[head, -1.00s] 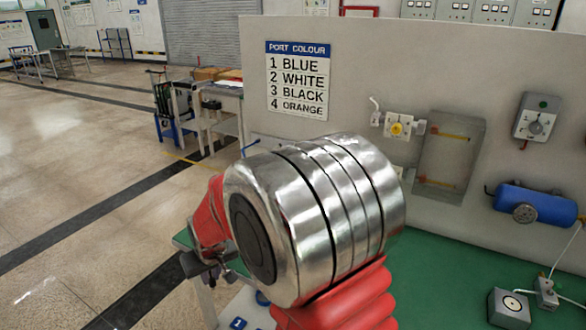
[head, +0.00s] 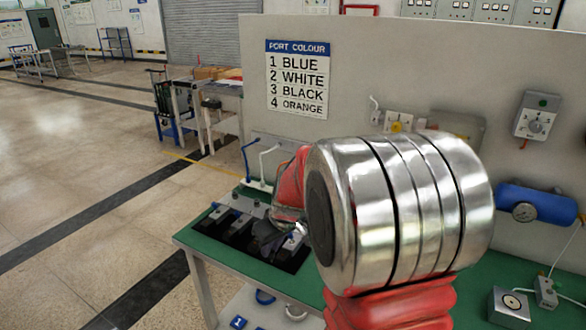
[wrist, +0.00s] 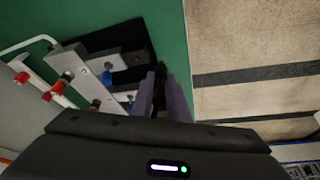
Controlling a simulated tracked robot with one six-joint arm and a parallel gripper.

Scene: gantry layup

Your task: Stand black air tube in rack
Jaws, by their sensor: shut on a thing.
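My gripper (wrist: 164,92) is shut on a narrow black piece (wrist: 158,86), seen between its two purplish fingers in the wrist view. It looks like the black air tube, but its shape and ends are mostly hidden. In the head view, my wrist hides much of the gripper, which is above the left part of the green bench. A blue tube (head: 245,158) and a white tube (head: 264,162) stand upright in a pale rack (head: 256,186) at the bench's back left. I see no black tube standing there.
A dark tray (head: 292,264) with grey blocks lies on the green bench (head: 215,262), below my gripper. The wall sign (head: 297,80) lists port 3 as black. A blue tank (head: 537,205) hangs at right.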

